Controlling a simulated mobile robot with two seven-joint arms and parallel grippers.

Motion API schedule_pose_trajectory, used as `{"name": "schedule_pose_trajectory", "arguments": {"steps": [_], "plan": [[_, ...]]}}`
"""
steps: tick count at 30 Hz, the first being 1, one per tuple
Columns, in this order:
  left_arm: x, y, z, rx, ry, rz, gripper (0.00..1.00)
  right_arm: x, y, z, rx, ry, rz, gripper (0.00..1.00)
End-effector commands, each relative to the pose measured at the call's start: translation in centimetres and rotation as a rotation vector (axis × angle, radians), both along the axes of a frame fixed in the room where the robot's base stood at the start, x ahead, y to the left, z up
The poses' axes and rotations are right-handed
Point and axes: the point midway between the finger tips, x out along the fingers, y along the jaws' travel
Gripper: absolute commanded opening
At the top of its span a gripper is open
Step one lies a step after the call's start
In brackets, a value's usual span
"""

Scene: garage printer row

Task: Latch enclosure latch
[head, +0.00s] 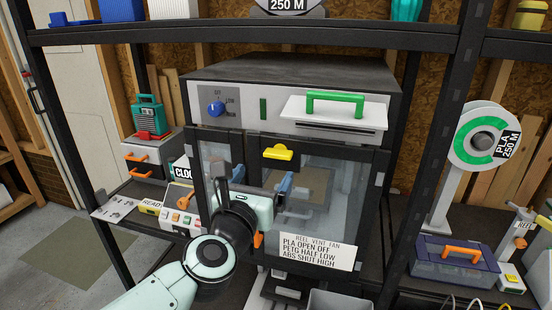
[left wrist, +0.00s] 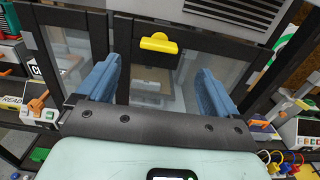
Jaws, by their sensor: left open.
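The yellow enclosure latch (head: 277,152) sits on the dark top bar of the enclosure's right-hand glazed door (head: 330,149). It also shows in the left wrist view (left wrist: 158,43), at the top centre. I cannot tell whether it is engaged; the door looks closed or nearly so. My left gripper (head: 261,178) is in front of the enclosure, below the latch. Its blue fingers stand wide apart with nothing between them, and in the left wrist view (left wrist: 156,76) the latch appears beyond them, between their lines. My right gripper is out of view.
The enclosure's upper panel has a blue knob (head: 215,109) and a green handle (head: 335,103). A filament spool (head: 483,139) and a toolbox (head: 455,260) stand right. A dark shelf post (head: 428,150) flanks the enclosure.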

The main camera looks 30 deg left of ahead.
Motion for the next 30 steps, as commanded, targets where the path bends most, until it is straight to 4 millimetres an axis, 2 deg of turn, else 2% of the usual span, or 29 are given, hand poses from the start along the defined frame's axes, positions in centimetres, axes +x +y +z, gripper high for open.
{"name": "schedule_pose_trajectory", "arguments": {"steps": [1, 6, 12, 18, 27, 29, 30], "plan": [[1.3, 0.3, -0.1, -0.001, 0.004, 0.000, 0.94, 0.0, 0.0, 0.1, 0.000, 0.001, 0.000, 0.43], [4.8, 1.2, -0.1, -0.001, 0.004, 0.000, 0.94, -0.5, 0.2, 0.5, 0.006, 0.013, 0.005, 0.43], [7.9, 1.9, 0.0, 0.001, 0.002, 0.000, 0.94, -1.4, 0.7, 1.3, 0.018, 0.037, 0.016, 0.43], [9.2, 2.2, 0.0, 0.003, 0.002, 0.000, 0.94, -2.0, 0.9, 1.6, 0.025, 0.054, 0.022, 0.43], [9.4, 2.3, -0.1, 0.004, 0.002, 0.000, 0.94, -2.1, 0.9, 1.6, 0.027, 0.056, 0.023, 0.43], [9.4, 2.3, -0.1, 0.004, 0.002, 0.000, 0.74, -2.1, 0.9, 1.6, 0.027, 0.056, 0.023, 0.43], [9.4, 2.3, -0.1, 0.004, 0.002, 0.000, 0.61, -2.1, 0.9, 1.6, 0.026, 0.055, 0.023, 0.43]]}}
